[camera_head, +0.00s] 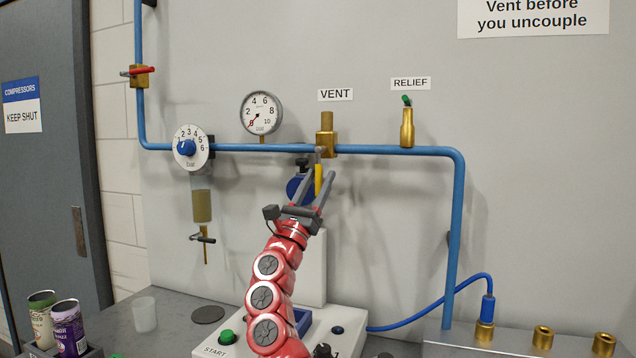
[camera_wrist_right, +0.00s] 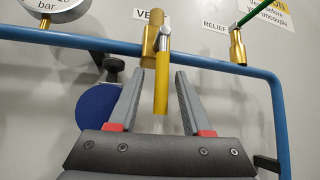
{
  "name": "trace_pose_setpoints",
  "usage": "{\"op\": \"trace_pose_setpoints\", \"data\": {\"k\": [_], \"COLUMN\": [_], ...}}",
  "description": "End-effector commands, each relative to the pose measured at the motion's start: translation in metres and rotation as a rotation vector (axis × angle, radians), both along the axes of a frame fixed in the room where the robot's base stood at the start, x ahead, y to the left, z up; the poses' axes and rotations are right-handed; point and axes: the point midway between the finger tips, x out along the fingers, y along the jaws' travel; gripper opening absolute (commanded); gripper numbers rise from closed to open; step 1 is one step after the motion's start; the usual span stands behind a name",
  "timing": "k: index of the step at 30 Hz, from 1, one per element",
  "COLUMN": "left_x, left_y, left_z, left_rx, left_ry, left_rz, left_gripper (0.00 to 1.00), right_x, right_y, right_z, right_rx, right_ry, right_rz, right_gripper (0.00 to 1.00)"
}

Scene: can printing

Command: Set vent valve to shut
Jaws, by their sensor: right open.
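The vent valve (camera_head: 326,141) is a brass body on the horizontal blue pipe, below the VENT label. Its yellow lever (camera_head: 318,181) hangs straight down, across the line of the pipe. In the right wrist view the brass body (camera_wrist_right: 150,44) and the yellow lever (camera_wrist_right: 161,92) show at the middle. My right gripper (camera_head: 320,172) is open and points up at the valve. In the right wrist view its fingers (camera_wrist_right: 160,74) stand on either side of the lever, with gaps visible on both sides. My left gripper is not in view.
A gauge (camera_head: 262,113) and a regulator dial (camera_head: 192,147) sit left of the valve. The brass relief valve (camera_head: 407,128) is to the right. A red-handled valve (camera_head: 139,74) is at the upper left. A blue disc (camera_head: 299,188) is behind my right gripper. Cans (camera_head: 68,328) stand lower left.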

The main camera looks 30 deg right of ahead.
Motion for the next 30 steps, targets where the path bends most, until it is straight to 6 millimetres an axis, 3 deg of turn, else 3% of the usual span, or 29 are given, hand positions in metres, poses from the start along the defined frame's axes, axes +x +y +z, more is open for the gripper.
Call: {"op": "trace_pose_setpoints", "data": {"k": [7,11,14,24,30], "left_x": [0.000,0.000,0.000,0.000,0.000], "left_y": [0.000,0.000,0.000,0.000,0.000], "left_z": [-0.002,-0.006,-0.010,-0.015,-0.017], "left_rx": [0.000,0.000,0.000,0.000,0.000], "left_ry": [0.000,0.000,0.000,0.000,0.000], "left_rz": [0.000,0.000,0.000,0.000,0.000], "left_gripper": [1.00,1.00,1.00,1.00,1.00], "right_x": [-0.003,-0.009,-0.017,-0.058,-0.072], "right_y": [0.006,0.018,0.034,0.111,0.132], "right_z": [-0.007,-0.026,-0.043,-0.038,-0.036], "right_rx": [0.001,0.005,0.004,0.002,0.002], "right_ry": [-0.002,0.002,0.003,0.000,-0.002], "right_rz": [0.001,0.002,0.004,0.005,0.001], "right_gripper": [0.49,0.49,0.49,0.49,0.49]}}
